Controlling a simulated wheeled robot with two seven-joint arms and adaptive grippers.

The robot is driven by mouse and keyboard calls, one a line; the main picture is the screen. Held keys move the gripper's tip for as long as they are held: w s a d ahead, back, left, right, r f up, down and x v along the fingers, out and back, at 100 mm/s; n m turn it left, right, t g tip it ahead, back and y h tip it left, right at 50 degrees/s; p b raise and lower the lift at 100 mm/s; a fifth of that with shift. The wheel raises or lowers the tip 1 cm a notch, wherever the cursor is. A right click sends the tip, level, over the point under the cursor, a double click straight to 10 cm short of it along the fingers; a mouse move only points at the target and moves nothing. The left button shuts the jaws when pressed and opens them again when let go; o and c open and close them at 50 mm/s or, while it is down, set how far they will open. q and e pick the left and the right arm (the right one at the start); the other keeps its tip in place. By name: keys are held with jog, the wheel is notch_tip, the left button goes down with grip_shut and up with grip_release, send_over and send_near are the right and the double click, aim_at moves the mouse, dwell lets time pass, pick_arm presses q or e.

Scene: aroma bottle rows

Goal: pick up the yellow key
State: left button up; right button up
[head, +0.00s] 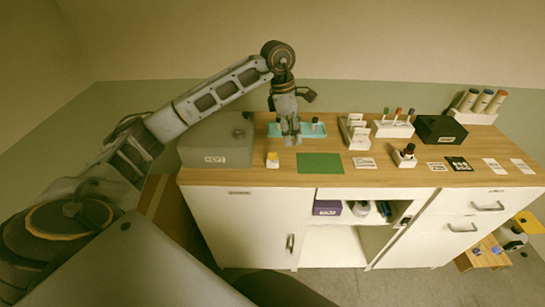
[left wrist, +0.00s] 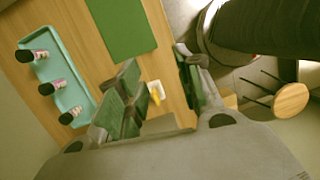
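The yellow key (head: 273,155) is a small yellow piece upright in a white block (head: 272,164) near the front edge of the wooden counter, left of a green mat. In the left wrist view the yellow key (left wrist: 155,96) shows in the gap between my fingers, farther off than the fingertips. My left gripper (head: 291,139) is open and empty, above the counter, behind and a little right of the key in the head view. In the left wrist view, the left gripper (left wrist: 158,75) has its fingers apart. My right gripper is not in view.
A grey box (head: 215,142) stands left of the key. A teal tray (head: 297,130) with small bottles lies behind, and the green mat (head: 320,163) lies to the right. Racks of bottles, a black box (head: 440,130) and cards fill the counter's right side.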

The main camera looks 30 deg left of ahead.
pick_arm(q)
jog(key=a+r+y, duration=0.2)
jog(key=a, duration=0.5)
jog(key=shift+s+a+r+n+g+y, duration=0.2)
jog(key=shift+s+a+n+g+y, duration=0.1)
jog(key=shift+a+n+y, duration=0.1)
jog(key=shift+f, duration=0.15)
jog(key=p, duration=0.1)
send_over(272, 152)
jog(key=shift+a+f, duration=0.15)
jog(key=shift+f, duration=1.95)
jog(key=shift+a+f, duration=0.15)
jog(key=shift+f, duration=1.9)
jog(key=shift+f, duration=0.1)
jog(key=shift+d+f+p, duration=0.2)
jog(key=shift+f+p, duration=0.2)
jog(key=shift+f, duration=0.55)
jog(key=shift+d+f+p, duration=0.2)
jog(key=shift+f+p, duration=0.15)
jog(key=shift+f, duration=1.2)
grip_shut()
